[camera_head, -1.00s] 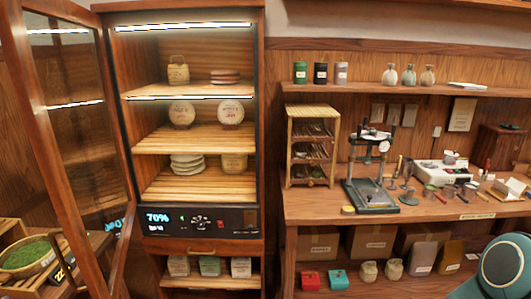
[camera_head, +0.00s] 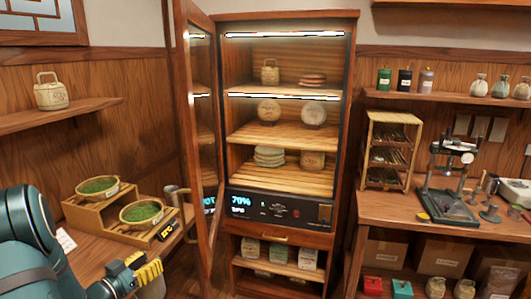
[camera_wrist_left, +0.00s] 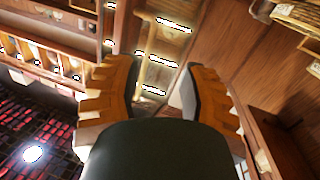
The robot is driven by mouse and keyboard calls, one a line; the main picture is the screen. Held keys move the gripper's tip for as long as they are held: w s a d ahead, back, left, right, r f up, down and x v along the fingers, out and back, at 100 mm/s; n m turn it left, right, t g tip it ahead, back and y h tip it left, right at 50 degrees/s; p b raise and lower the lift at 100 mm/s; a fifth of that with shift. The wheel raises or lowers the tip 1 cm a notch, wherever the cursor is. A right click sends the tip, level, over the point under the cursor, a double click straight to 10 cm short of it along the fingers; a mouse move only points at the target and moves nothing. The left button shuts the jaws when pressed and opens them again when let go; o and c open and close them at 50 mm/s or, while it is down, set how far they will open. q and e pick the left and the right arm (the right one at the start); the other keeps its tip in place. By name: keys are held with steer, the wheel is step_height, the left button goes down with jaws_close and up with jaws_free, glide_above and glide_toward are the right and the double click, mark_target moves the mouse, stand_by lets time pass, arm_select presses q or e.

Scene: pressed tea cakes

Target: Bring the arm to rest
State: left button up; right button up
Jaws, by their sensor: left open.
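My left arm (camera_head: 30,240) is teal and comes in at the lower left of the head view. My left gripper (camera_head: 148,274) has yellow-orange fingers and hangs low, left of the open cabinet door (camera_head: 204,130). In the left wrist view the two fingers of the left gripper (camera_wrist_left: 160,85) are spread apart with nothing between them. The lit shelves of the tea cabinet (camera_head: 285,139) show beyond them. My right gripper is not in view.
Two baskets of green leaves (camera_head: 142,213) stand on a stepped stand on the left side table. A workbench with a press (camera_head: 450,180) is at the right. Cakes and jars sit in the cabinet.

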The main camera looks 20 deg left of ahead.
arm_select(q)
steer(key=w+d+f+n+g+h, duration=0.1)
steer(key=w+d+f+g, duration=0.25)
steer(key=d+f, duration=0.6)
steer(key=w+d+f+n+g, duration=0.1)
steer(key=w+d+f+g, duration=0.35)
steer(key=d, duration=0.75)
steer(key=s+d+f+g+h, duration=0.1)
steer(key=s+d+f+g, duration=0.2)
steer(key=d, duration=0.8)
steer(key=s+d+f+m+g+h, duration=0.1)
steer(key=s+d+f+g, duration=0.3)
steer(key=s+d+f, duration=0.3)
steer(key=s+d, duration=0.4)
steer(key=shift+s, duration=0.15)
